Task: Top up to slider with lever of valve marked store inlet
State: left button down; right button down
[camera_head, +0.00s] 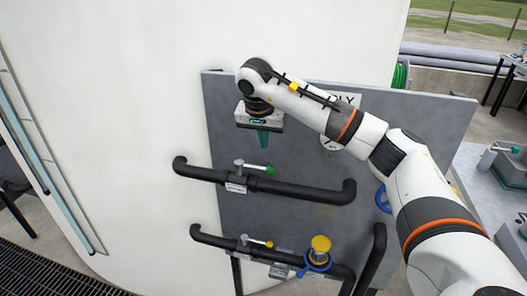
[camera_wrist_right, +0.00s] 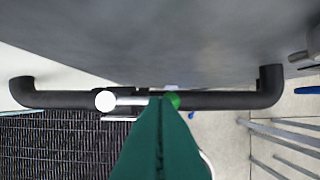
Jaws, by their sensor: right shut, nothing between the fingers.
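My right gripper (camera_head: 263,140) is shut and empty, its green fingers pointing down just above the upper black pipe. A valve with a green-tipped metal lever (camera_head: 252,166) sits on that pipe, below the fingers, and the lever lies roughly along it. In the wrist view the shut fingers (camera_wrist_right: 162,125) partly cover the lever (camera_wrist_right: 130,100). A lower pipe carries a valve with a yellow-tipped lever (camera_head: 257,241). The valves' label plates (camera_head: 236,187) are too small to read. A tall gauge tube (camera_head: 45,165) stands on the white tank at left; I cannot make out a slider. My left gripper is out of view.
A grey panel (camera_head: 425,120) stands behind the pipes. A yellow-capped fitting (camera_head: 321,246) with a blue ring is at the lower pipe, and a blue handwheel (camera_head: 382,199) is partly behind my right arm. A bench (camera_head: 480,185) stands at right. Floor grating (camera_head: 50,275) lies at lower left.

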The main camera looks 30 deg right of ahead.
aim_at(255, 168)
jog(key=p+x, duration=0.2)
jog(key=x, duration=0.7)
jog(key=shift+a+f, duration=0.15)
